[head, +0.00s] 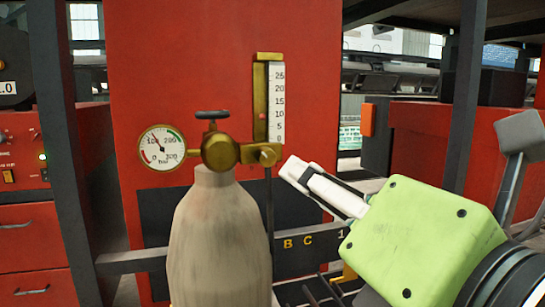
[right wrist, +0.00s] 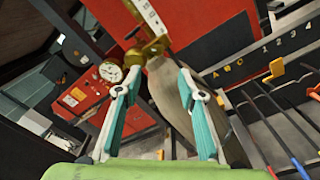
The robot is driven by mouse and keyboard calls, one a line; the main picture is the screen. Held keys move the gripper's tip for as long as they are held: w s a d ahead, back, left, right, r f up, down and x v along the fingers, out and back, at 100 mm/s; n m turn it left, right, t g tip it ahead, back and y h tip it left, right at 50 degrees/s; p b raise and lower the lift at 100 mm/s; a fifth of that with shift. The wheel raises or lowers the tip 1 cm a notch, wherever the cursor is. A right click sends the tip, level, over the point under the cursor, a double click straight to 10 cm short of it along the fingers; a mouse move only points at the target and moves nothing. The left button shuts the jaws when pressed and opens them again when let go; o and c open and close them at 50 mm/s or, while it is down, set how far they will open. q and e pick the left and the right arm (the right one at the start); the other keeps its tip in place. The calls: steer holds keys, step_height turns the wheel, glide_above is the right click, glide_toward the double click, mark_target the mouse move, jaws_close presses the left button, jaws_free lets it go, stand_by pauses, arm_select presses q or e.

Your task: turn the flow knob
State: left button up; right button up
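The brass flow knob (head: 265,154) sits at the foot of the flowmeter (head: 276,100), on the right of the brass regulator (head: 220,151). The regulator is on top of a pale gas cylinder (head: 220,240). My right gripper (head: 298,172) comes from the lower right, its fingertips just right of and a little below the knob in the head view. In the right wrist view my right gripper (right wrist: 158,74) is open, with nothing between its teal-padded fingers. Brass fittings around the knob (right wrist: 156,47) show beyond the fingertips there. My left gripper is in neither view.
A round pressure gauge (head: 162,148) projects left of the regulator, and a dark valve handle (head: 213,115) stands above it. A red cabinet (head: 180,60) is close behind. A rack with hanging tools (right wrist: 285,120) stands right of the cylinder in the right wrist view.

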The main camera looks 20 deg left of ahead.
mark_target(269, 158)
steer(key=p+x, duration=0.7)
steer(key=x, duration=0.6)
steer(key=shift+s+a+p, duration=0.1)
steer(key=shift+a+p, duration=0.1)
steer(key=shift+p, duration=0.2)
steer(key=shift+c, duration=0.4)
jaws_close()
